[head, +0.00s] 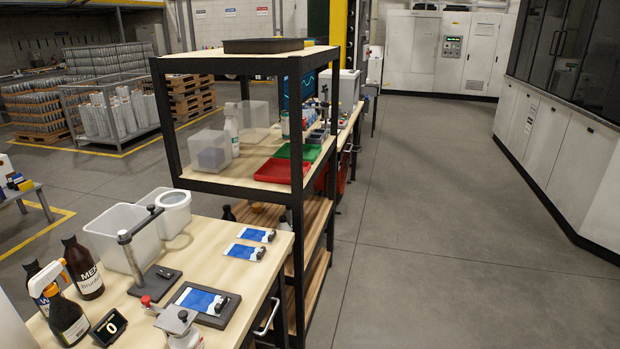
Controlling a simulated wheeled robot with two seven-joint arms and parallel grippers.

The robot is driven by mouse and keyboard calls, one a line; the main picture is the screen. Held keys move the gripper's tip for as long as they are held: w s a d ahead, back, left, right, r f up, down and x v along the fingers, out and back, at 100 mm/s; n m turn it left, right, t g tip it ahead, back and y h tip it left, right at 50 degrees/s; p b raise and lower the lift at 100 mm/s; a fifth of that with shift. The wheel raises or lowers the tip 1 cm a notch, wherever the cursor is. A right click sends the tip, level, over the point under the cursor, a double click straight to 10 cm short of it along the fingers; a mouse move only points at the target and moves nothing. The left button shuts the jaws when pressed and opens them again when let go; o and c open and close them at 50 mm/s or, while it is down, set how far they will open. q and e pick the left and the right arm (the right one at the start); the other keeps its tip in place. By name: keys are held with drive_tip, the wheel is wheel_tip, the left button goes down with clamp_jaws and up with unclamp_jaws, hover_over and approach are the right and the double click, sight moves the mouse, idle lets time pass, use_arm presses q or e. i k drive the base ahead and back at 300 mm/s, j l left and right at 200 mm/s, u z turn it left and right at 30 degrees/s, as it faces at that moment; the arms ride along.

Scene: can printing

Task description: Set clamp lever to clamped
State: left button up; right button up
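A lever with a red knob (146,300) sticks out to the left of a grey metal block (178,319) near the front edge of the workbench. It looks like the clamp lever, but I cannot tell whether it is clamped or released. Just right of it, a dark plate (222,320) carries a blue and white card (197,299) with a small black piece (220,303) at its right end. Neither of my grippers is in view.
Left of the lever are a small display reading 0 (108,327), a spray bottle (68,318) and brown bottles (83,268). A post stand (129,257) rises behind. Two more cards (244,251) lie farther back. A shelf rack (298,210) adjoins the bench; floor (440,230) is clear.

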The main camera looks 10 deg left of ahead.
sight(145, 300)
drive_tip(key=j+u, duration=0.1)
drive_tip(key=u, duration=1.15)
